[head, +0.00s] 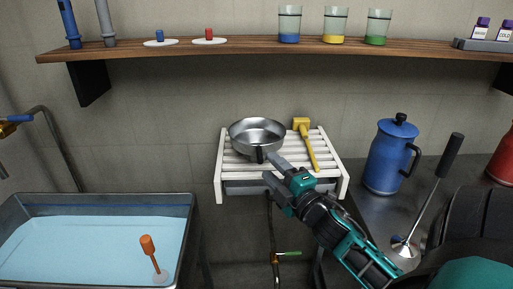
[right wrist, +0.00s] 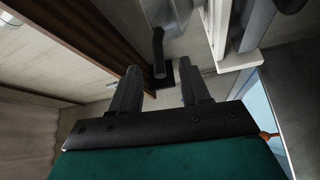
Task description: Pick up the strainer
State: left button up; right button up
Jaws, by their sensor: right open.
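The strainer (head: 257,132) looks like a shallow round metal pan with a short black handle, and sits on a white slatted rack (head: 219,165). The handle points toward me. My right gripper (head: 271,167) is open and empty at the front of the rack, just short of the handle and slightly to its right. In the right wrist view the black strainer handle (right wrist: 158,52) shows just beyond and between the fingertips of my right gripper (right wrist: 160,78). No contact is visible. My left gripper is not in view.
A yellow mallet-like tool (head: 308,145) lies on the rack right of the strainer. A blue jug (head: 387,158) and a long black-handled tool (head: 428,197) stand on the right counter. A water-filled tank (head: 95,206) is at left. A wooden shelf (head: 250,46) runs above.

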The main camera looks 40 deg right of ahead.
aim_at(255, 151)
jog(key=shift+x, duration=4.1)
jog(key=shift+a+r, duration=0.1)
jog(key=shift+c, duration=0.4)
grip_shut()
